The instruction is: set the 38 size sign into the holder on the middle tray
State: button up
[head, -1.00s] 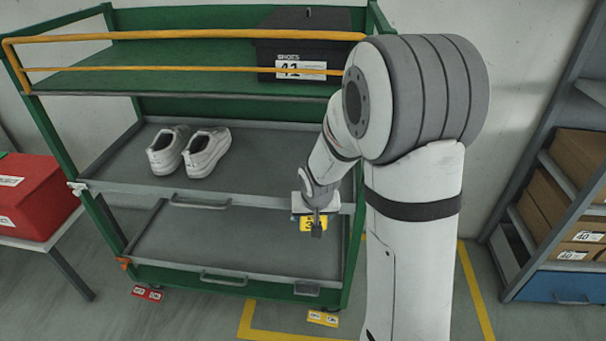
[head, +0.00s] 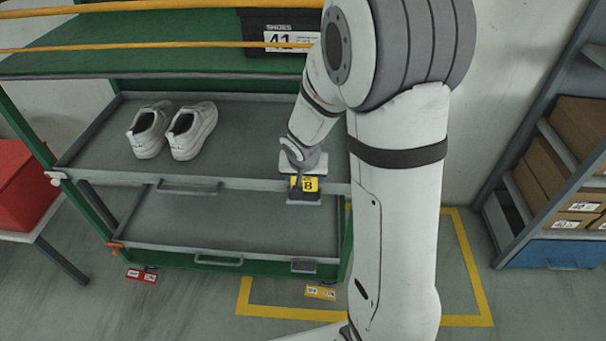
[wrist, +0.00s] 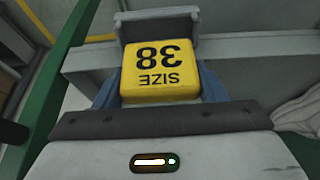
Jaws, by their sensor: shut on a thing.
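The yellow 38 size sign (head: 309,184) is in my gripper (head: 298,187), at the front edge of the middle tray (head: 235,130), near its right end. In the wrist view the sign (wrist: 160,72) shows "SIZE 38" upside down between the two bluish fingers of my gripper (wrist: 160,90), which are shut on it. A grey holder (wrist: 157,22) with a raised lip shows just beyond the sign in the wrist view. The sign overlaps its lower part, so I cannot tell whether they touch. In the head view my gripper and the sign mostly cover this spot.
White shoes (head: 191,131) stand on the middle tray, left of my gripper. A black box marked 41 (head: 283,30) is on the upper shelf. The lower tray (head: 230,222) looks empty. A red box (head: 20,185) is at the left; a shelf with cartons (head: 545,180) is at the right.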

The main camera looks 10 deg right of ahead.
jog(key=shift+f+b, duration=0.75)
jog(key=shift+f, duration=0.3)
jog(key=shift+s+f+b, duration=0.2)
jog(key=shift+b, duration=0.1)
